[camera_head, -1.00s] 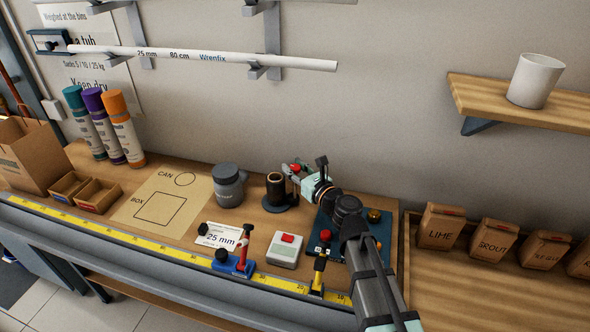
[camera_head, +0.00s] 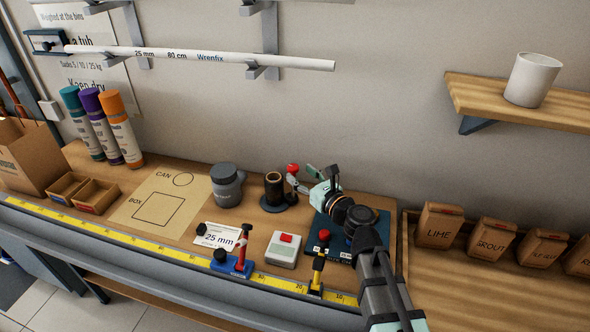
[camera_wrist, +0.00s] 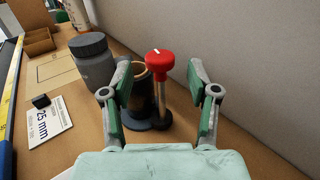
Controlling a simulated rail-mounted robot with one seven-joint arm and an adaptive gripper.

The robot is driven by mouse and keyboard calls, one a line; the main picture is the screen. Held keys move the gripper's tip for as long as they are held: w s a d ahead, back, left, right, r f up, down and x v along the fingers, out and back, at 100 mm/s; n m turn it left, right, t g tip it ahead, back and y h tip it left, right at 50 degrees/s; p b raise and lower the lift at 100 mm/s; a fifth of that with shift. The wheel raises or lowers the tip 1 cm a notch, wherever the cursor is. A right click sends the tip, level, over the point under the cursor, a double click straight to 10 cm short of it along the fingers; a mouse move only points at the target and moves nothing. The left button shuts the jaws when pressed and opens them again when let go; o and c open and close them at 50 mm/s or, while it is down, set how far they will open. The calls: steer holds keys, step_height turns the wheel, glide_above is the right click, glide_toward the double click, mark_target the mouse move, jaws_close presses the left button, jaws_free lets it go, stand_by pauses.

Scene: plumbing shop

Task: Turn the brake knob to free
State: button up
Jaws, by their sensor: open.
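A red knob (camera_head: 293,168) with a white mark on its top sits on a thin post beside a brown upright cylinder (camera_head: 274,185) on a dark round base. In the wrist view, the red knob (camera_wrist: 160,64) stands between my spread fingers, with clear gaps on both sides. My gripper (camera_head: 305,184) is open and empty, just right of the knob in the head view; its two fingers show in the wrist view (camera_wrist: 160,92). The knob's markings cannot be read. I cannot tell the exact depth between fingertips and knob.
A grey lidded jar (camera_head: 227,186) stands left of the cylinder. A grey box with a red button (camera_head: 286,248), a blue-based red-handled tool (camera_head: 236,262) and a yellow clamp (camera_head: 317,275) lie in front. A blue panel (camera_head: 325,228) is under my arm. The wall is close behind.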

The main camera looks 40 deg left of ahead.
steer(key=v, duration=0.7)
steer(key=shift+d, duration=0.2)
